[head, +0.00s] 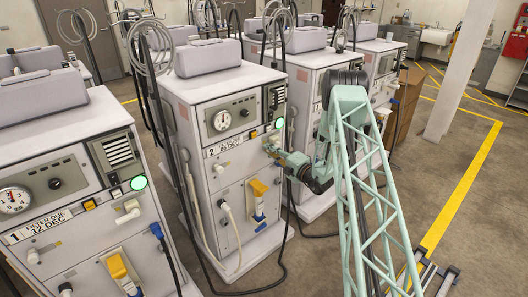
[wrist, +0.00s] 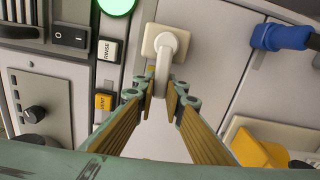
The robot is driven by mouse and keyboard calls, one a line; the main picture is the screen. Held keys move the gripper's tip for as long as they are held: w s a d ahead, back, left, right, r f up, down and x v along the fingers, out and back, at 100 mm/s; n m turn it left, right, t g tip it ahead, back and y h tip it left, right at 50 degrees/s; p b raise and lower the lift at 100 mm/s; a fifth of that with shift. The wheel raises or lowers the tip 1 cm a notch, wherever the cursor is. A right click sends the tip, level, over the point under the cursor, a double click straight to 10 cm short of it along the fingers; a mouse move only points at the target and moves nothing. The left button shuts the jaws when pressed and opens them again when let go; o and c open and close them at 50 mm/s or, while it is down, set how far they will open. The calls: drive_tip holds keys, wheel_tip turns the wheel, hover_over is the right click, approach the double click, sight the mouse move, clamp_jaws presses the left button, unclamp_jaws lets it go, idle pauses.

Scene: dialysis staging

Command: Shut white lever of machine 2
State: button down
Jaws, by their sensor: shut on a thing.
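Machine 2 (head: 222,105) is the white cabinet in the middle of the head view, with a "2" label, a round gauge and a lit green lamp. My gripper (head: 276,150) is at the upper right of its front panel. In the wrist view the white lever (wrist: 167,55) sits on a square cream base (wrist: 155,35) and points down the picture. My gripper (wrist: 163,92) has its fingers on either side of the lever's lower end, shut on it. The lever is hidden behind my gripper in the head view.
In the wrist view a RINSE switch (wrist: 108,50), a yellow VENT switch (wrist: 104,102) and a blue connector (wrist: 280,37) are close by. Machine 1 (head: 85,180) stands to the left, another machine (head: 310,75) behind right. Floor at right is open.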

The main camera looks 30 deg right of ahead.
drive_tip(key=shift+r+m, duration=0.25)
drive_tip(key=shift+m, duration=0.25)
drive_tip(key=c, duration=2.6)
unclamp_jaws()
drive_tip(key=shift+c, duration=0.2)
drive_tip(key=shift+s, duration=0.1)
drive_tip(key=v, duration=1.2)
drive_tip(key=shift+r, duration=0.1)
